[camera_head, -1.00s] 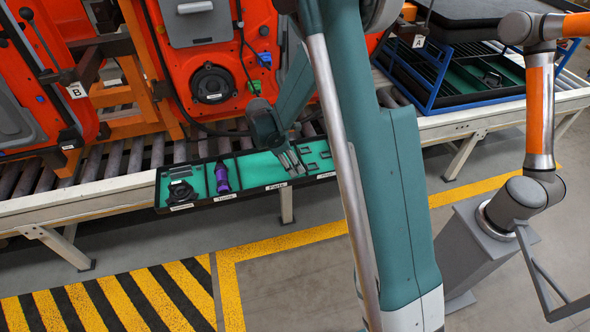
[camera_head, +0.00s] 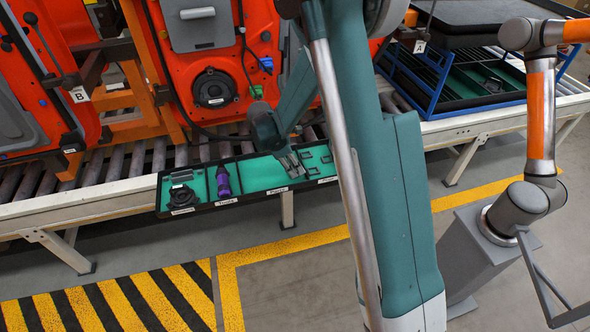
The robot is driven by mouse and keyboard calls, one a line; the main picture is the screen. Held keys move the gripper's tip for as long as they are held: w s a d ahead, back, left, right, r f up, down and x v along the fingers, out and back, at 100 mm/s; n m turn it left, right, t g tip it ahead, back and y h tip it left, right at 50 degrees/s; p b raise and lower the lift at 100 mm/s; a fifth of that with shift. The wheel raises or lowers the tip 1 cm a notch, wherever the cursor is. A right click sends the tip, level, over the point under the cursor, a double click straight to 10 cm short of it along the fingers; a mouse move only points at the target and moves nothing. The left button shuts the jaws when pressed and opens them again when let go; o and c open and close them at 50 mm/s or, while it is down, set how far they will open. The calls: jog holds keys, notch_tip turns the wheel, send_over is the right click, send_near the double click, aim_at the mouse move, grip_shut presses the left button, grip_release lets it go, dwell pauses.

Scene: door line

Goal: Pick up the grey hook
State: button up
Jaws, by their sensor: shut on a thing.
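My gripper (camera_head: 294,164) is low over the green-lined parts tray (camera_head: 262,185), at the edge of the group of small dark hooks. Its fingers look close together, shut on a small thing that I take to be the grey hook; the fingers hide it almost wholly. Several small dark grey hooks (camera_head: 312,171) lie on the green lining just right of the fingers. I cannot tell whether the held piece touches the tray.
A black round part (camera_head: 182,196) and a purple tool (camera_head: 223,181) lie in the tray's left compartments. Orange doors (camera_head: 215,60) stand behind, above the roller conveyor (camera_head: 110,165). A blue-framed rack (camera_head: 455,95) and another orange-and-grey arm (camera_head: 540,110) are at the right.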

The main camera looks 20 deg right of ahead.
notch_tip(320, 180, up, 9)
jog(key=p, duration=0.2)
jog(key=shift+r, duration=0.2)
jog(key=shift+c, duration=0.3)
dwell(0.3)
